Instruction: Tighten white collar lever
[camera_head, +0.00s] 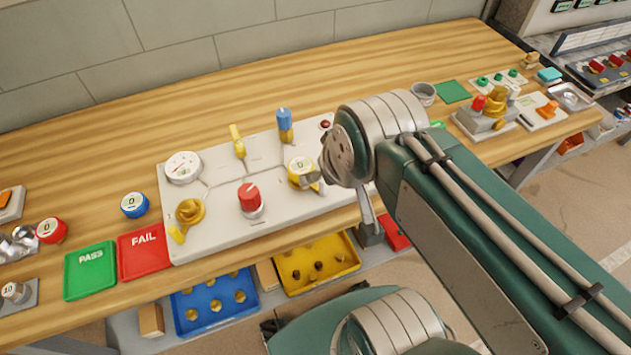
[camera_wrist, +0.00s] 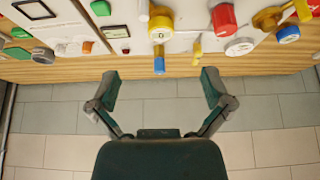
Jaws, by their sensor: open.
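The grey-white valve panel (camera_head: 222,218) lies on the bench. It carries a yellow lever (camera_head: 238,142), a blue-handled lever (camera_head: 285,122), a red knob (camera_head: 250,196) on a pale collar, a yellow valve (camera_head: 188,212) and a yellow dial knob (camera_head: 300,168). I cannot tell which lever the white collar belongs to. In the wrist view the blue handle (camera_wrist: 159,65) and the yellow lever (camera_wrist: 197,50) stand above and beyond my gripper (camera_wrist: 160,88). My gripper is open, with nothing between its two fingers. In the head view my arm's end hides it and the panel's right part.
A white gauge (camera_head: 183,167) and a red button (camera_head: 325,124) sit on the panel. A red FAIL mat (camera_head: 145,254) and a green PASS mat (camera_head: 90,270) lie left. Blue (camera_head: 180,315) and yellow (camera_head: 340,264) bins are below. Bare wood lies behind the panel.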

